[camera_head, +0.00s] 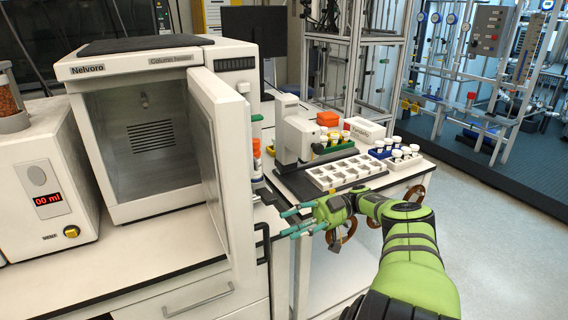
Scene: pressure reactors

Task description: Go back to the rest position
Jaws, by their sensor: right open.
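My right gripper (292,222) is in the camera_head view, at the end of the green and black right arm that comes in from the lower right. Its teal fingers are spread apart and hold nothing. They point left, just right of the open door of the column heater and in front of the tray bench. My left gripper is not in view.
The white column heater (150,55) stands on the left bench, its door (228,165) swung open towards me. A dispenser reading "00 ml" (45,190) is beside it. A white tray (345,172) and several vials lie on the right bench. Open floor (480,230) lies right.

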